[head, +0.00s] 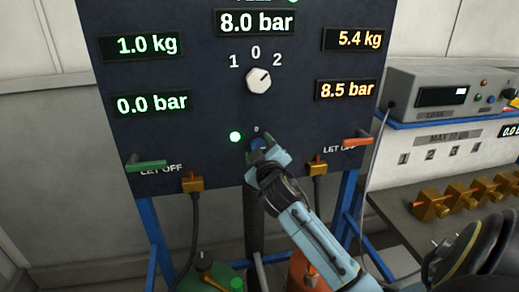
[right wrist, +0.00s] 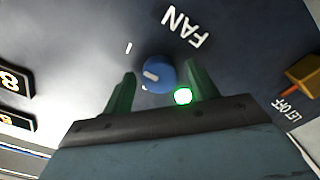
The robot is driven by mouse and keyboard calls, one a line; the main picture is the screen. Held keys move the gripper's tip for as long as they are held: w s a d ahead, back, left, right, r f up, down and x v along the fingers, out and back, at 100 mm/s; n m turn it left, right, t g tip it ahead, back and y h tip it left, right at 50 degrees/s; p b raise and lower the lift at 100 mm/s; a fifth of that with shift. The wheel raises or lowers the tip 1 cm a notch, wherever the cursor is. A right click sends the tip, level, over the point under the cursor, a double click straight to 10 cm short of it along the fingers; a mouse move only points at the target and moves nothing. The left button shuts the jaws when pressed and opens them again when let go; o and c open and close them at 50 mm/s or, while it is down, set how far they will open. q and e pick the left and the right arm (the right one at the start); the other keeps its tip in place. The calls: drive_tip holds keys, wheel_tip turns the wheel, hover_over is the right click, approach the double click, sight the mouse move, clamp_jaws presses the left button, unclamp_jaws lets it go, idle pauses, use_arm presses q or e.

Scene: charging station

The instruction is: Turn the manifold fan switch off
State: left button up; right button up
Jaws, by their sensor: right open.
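The fan switch is a small blue knob (right wrist: 157,76) on the dark panel, with the word FAN beside it in the right wrist view. Its white pointer line faces the camera. In the head view the knob (head: 259,143) is partly hidden by my right gripper (head: 267,157). The gripper is open, with one finger on each side of the knob in the right wrist view. I cannot tell whether the fingers touch it. A green lamp (head: 235,137) is lit beside the switch and also shows in the right wrist view (right wrist: 183,96). My left gripper is not in view.
A white selector knob (head: 258,81) marked 1, 0, 2 sits above. A green lever (head: 147,165) and an orange lever (head: 343,145) flank the switch, with brass fittings (head: 193,183) below. A bench (head: 435,205) with valves stands at the right.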

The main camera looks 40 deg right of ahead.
drive_tip(key=shift+c, duration=1)
drive_tip(key=c, duration=0.8)
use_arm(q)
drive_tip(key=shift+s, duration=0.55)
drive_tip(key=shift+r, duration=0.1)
